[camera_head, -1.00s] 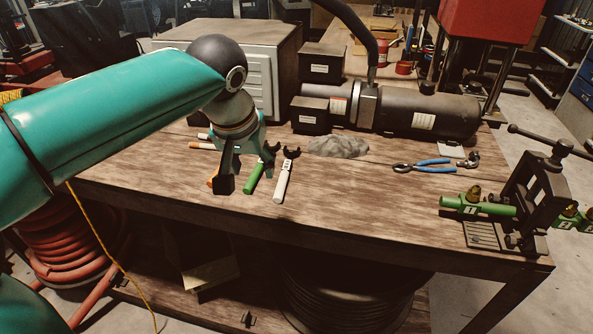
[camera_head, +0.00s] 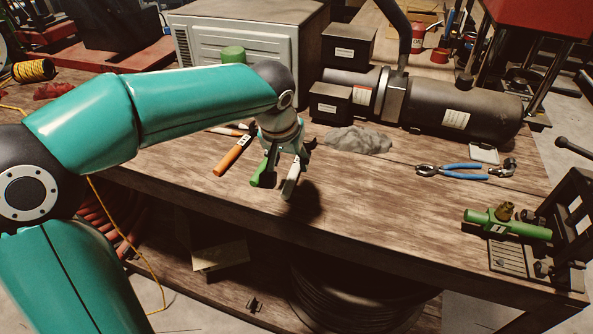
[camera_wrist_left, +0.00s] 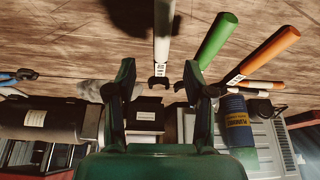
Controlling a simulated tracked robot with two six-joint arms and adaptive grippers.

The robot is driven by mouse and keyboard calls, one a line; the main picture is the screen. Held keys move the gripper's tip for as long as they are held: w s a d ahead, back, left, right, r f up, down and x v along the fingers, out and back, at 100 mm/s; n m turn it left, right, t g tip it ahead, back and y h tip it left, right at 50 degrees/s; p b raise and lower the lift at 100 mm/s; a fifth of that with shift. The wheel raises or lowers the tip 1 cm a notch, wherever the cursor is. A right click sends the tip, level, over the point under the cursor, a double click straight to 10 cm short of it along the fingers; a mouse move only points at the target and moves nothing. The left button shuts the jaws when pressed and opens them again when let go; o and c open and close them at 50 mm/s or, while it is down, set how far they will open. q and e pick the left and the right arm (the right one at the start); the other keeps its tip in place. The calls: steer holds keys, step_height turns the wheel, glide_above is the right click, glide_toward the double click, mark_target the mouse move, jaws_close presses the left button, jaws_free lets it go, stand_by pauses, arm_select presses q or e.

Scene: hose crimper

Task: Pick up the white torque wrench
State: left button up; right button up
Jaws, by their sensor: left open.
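The white torque wrench (camera_head: 290,182) lies on the wooden workbench, its pale handle pointing to the front edge. In the left wrist view the wrench (camera_wrist_left: 163,35) has a dark forked head, which shows between the two green fingers. My left gripper (camera_head: 286,150) is over the head end of the wrench and partly hides it. Its fingers (camera_wrist_left: 160,70) are spread apart with nothing held between them. Whether they touch the wrench cannot be told. My right gripper is not in view.
A green-handled wrench (camera_head: 263,170) lies close on the left, with an orange-handled one (camera_head: 234,156) beyond it. A grey rag (camera_head: 358,140) and blue pliers (camera_head: 452,171) lie to the right. A black motor unit (camera_head: 440,108) stands behind. The bench front is clear.

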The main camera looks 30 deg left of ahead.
mark_target(292, 175)
arm_select(q)
steer(key=x, duration=0.6)
steer(key=shift+a+p, duration=0.15)
steer(key=shift+p, duration=0.25)
steer(key=shift+w+f, duration=0.15)
steer(key=shift+f, duration=0.35)
steer(key=shift+f, duration=0.15)
jaws_close()
